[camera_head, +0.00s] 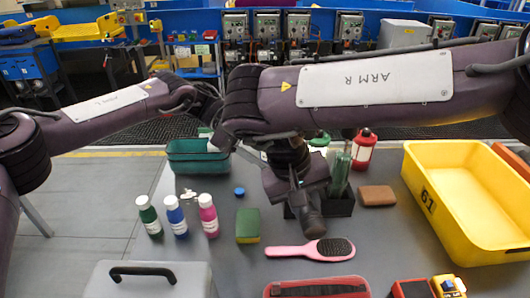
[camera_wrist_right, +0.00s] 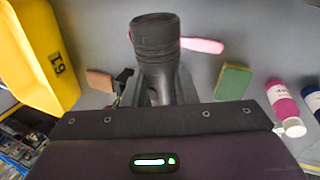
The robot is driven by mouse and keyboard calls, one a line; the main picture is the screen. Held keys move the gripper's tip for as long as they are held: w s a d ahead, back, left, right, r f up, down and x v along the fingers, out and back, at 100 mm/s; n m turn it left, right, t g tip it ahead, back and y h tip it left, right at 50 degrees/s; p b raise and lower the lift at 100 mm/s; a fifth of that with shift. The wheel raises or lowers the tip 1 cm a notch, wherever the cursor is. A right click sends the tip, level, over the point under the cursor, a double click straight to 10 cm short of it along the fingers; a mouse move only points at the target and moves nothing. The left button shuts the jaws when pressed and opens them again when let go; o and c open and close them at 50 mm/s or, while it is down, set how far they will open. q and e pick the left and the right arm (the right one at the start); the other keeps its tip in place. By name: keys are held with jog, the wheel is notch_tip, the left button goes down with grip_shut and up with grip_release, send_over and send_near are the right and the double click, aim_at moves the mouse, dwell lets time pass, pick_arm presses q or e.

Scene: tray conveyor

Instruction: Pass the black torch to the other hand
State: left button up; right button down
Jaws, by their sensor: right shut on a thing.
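The black torch (camera_head: 311,218) is in my right gripper (camera_head: 298,190), held above the grey table with its wide head pointing down and toward the front. In the right wrist view the torch (camera_wrist_right: 155,38) stands out between the fingers of my right gripper (camera_wrist_right: 160,88), which is shut on it. My left arm comes in from the left, and its wrist goes behind my right arm in the head view.
Below are a pink hairbrush (camera_head: 312,249), a sponge (camera_head: 248,226), several bottles (camera_head: 176,220) and a blue cap (camera_head: 239,191). A yellow bin (camera_head: 440,225) stands right, a green bin (camera_head: 185,160) behind, a grey case (camera_head: 150,280) in front. A brown block (camera_head: 377,196) lies beside a black holder.

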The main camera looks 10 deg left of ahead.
pick_arm(q)
jog(key=s+d+f+y, duration=0.1)
jog(key=s+d+f, duration=0.1)
jog(key=d, duration=0.1)
jog(key=s+d+f+m+y, duration=0.1)
jog(key=s+d+f, duration=0.1)
jog(key=f, duration=0.1)
jog(key=s+d+f+y, duration=0.1)
jog(key=s+d+f, duration=0.1)
jog(key=d, duration=0.1)
jog(key=shift+s+d+f+g, duration=0.2)
jog(key=shift+s+d+g, duration=0.15)
jog(key=shift+g, duration=0.05)
jog(key=c, duration=1.1)
jog(key=o, duration=1.1)
jog(key=shift+a, duration=0.1)
